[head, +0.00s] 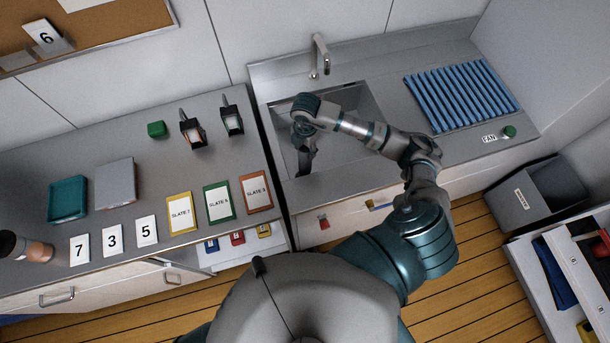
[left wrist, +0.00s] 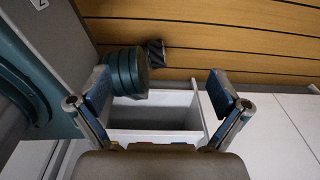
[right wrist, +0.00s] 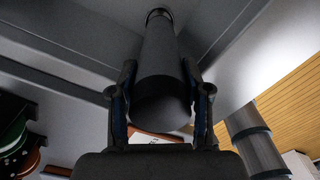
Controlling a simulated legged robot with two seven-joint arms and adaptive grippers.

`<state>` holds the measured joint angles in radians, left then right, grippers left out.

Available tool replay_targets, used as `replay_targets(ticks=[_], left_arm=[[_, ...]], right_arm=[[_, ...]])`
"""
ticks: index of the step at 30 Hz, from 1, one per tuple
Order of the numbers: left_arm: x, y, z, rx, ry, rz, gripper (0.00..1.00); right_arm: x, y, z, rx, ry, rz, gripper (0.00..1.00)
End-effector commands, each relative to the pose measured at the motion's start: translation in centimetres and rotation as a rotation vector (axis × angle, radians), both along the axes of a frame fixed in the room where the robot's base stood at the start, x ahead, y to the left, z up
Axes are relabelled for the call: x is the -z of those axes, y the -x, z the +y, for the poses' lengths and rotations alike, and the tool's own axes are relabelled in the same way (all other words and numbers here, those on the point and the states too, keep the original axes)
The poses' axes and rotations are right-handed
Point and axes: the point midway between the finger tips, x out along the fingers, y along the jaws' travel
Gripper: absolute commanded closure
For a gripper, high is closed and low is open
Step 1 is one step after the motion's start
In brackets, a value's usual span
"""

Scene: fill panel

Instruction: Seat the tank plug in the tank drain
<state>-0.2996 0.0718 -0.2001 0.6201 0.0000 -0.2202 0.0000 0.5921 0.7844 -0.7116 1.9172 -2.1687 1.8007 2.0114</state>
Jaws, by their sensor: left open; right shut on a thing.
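My right gripper (head: 304,166) reaches down into the sink tank (head: 355,97). In the right wrist view, its fingers (right wrist: 160,78) are shut on the tank plug (right wrist: 158,60), a dark grey cylinder that points away from the palm. A thin metal ring, likely the drain (right wrist: 159,13), shows around the plug's far end at the top. The plug is in line with it, but I cannot tell how deep it sits. The arm and gripper hide the plug and drain in the head view. My left gripper (left wrist: 160,92) is open and empty.
A tap (head: 319,57) stands behind the tank, and a ribbed blue mat (head: 462,95) lies right of it. An open drawer (left wrist: 153,118) lies below my left gripper.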

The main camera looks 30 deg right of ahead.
Motion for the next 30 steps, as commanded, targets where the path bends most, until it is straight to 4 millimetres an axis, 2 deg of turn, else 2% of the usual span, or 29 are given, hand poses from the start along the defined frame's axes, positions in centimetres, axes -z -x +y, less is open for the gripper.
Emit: replay_targets(ticks=[2,6,13,18,24,25,27,28,30], left_arm=[[0.0,0.0,-0.5,0.001,0.006,0.000,0.00],[0.0,0.0,-0.3,0.003,0.004,0.000,0.00],[0.0,0.0,1.0,0.004,-0.013,0.000,0.00],[0.0,0.0,1.6,0.003,-0.019,0.000,0.00],[0.0,0.0,1.2,0.001,-0.013,0.000,0.00],[0.0,0.0,1.0,0.001,-0.012,0.001,0.00],[0.0,0.0,0.4,0.000,-0.005,0.000,0.00],[0.0,0.0,0.2,0.000,-0.003,0.000,0.00],[0.0,0.0,-0.1,0.000,0.001,0.000,0.00]], right_arm=[[1.6,0.2,0.3,0.004,0.001,0.005,1.00],[4.1,0.1,0.5,0.003,0.003,0.003,1.00],[6.4,0.1,0.2,0.001,0.001,0.003,1.00],[9.0,0.1,0.1,0.000,-0.002,0.004,1.00],[9.3,0.0,0.1,-0.001,-0.002,0.001,1.00],[9.3,0.1,0.1,-0.001,-0.001,0.001,0.50],[9.3,0.1,0.1,-0.001,0.000,0.002,0.32],[9.3,0.1,0.2,-0.001,0.000,0.002,0.27],[9.2,0.1,0.3,-0.001,0.001,0.002,0.27]])
